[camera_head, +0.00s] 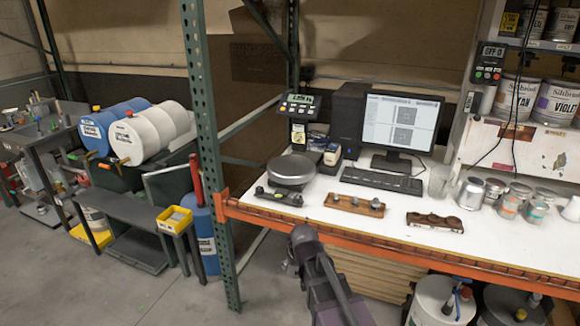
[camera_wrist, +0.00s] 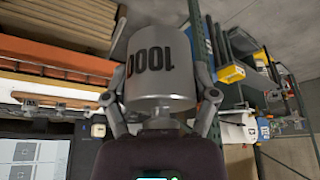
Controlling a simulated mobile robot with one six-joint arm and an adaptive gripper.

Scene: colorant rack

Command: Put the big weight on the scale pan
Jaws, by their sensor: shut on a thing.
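The big weight (camera_wrist: 160,72) is a silver cylinder marked 1000, with a narrow neck toward my palm. In the wrist view my gripper (camera_wrist: 160,112) is shut on it, one finger on each side. The number reads upside down there. The round grey scale pan (camera_head: 291,168) looks empty on the white table, at its left end. In the head view my arm is in front of the table's front edge, below and near the pan. The weight cannot be made out in that view.
On the table (camera_head: 300,215), a wooden weight block (camera_head: 354,205) with small weights, a dark brown holder (camera_head: 435,222), and a keyboard (camera_head: 382,181) stand right of the pan. A green rack post (camera_head: 209,150) rises close left. The scale's display (camera_head: 301,103) stands behind the pan.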

